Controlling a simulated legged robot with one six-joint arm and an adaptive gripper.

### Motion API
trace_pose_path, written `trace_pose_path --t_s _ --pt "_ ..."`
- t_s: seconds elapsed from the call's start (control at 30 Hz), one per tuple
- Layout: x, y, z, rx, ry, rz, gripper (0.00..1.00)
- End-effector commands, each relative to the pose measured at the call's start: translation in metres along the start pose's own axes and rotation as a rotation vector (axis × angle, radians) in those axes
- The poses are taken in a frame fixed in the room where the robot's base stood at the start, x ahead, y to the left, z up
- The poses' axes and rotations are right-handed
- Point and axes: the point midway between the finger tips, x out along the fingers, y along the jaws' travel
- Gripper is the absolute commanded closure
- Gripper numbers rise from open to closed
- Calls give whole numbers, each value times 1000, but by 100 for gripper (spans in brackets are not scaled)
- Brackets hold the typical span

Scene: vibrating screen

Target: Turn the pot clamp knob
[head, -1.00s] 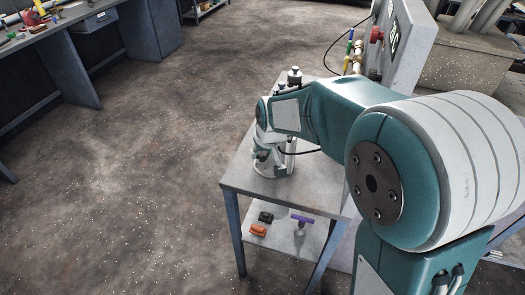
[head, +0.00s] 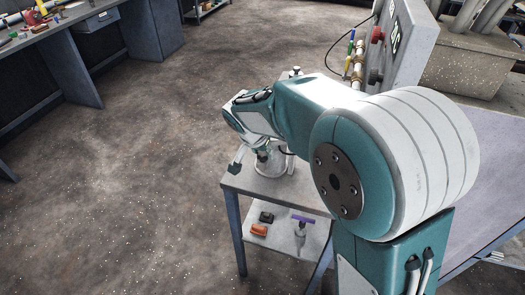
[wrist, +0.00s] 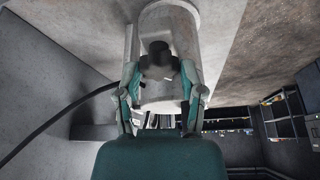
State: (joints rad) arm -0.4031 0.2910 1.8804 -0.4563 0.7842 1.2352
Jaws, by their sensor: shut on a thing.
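The grey cylindrical pot (wrist: 172,22) fills the top middle of the wrist view. A dark clamp knob (wrist: 158,56) shows in front of it. My gripper (wrist: 161,72) has one finger on each side of the knob and is shut on it; the exact contact is hard to make out in the shadow. In the head view the lower part of the pot (head: 270,162) stands on the small grey table (head: 262,190). My arm covers most of the pot there, and the gripped knob is hidden. Another dark knob top (head: 296,71) shows above my arm.
A grey control panel (head: 408,40) with valves and a red knob stands behind my arm. The table's lower shelf holds an orange object (head: 259,230), a black object (head: 266,217) and a purple-handled tool (head: 302,222). A workbench (head: 60,30) is at upper left. The floor between is clear.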

Motion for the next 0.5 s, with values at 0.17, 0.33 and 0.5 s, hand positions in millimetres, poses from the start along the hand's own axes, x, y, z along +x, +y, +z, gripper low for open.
trace_pose_path --t_s 0.17,0.33,0.5 --pt "0 -2 2 151 -2 63 97" --pt "0 -3 1 290 -3 119 97" --pt "0 -4 1 405 -3 166 97"
